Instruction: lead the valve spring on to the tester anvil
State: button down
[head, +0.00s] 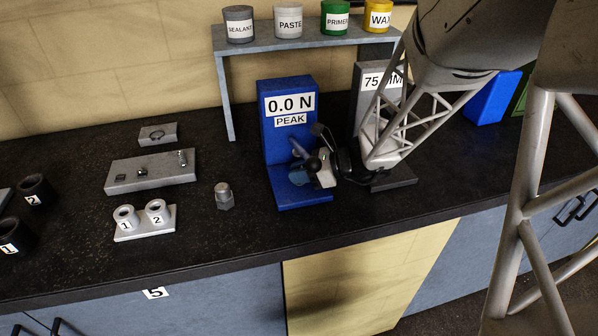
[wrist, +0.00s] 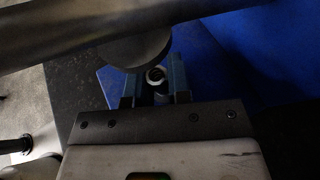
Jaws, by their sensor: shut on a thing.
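The blue tester (head: 277,148) stands on the bench with a display reading 0.0 N PEAK. My gripper (wrist: 154,84) is shut on the valve spring (wrist: 156,74); only the spring's pale ring-shaped end shows between the two fingers. In the head view my gripper (head: 311,174) reaches in from the right, close to the anvil, and the spring cannot be made out. A dark round disc (wrist: 141,52) lies just beyond the fingers in the wrist view. Whether the spring touches the anvil cannot be told.
A dark bar (wrist: 90,38) crosses the wrist view near the fingers. A grey 75 MM block (head: 366,85) stands right of the tester. A shelf (head: 300,40) with labelled tins stands behind. A hex-shaped metal piece (head: 224,196) and a numbered holder (head: 146,228) stand left.

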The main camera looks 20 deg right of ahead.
jog(key=c, duration=1)
grip_release()
jog(key=shift+f, duration=0.1)
jog(key=shift+d, duration=0.1)
jog(key=shift+v, duration=3.8)
jog(key=shift+d, duration=0.15)
jog(key=shift+v, duration=3.35)
jog(key=shift+r, duration=0.2)
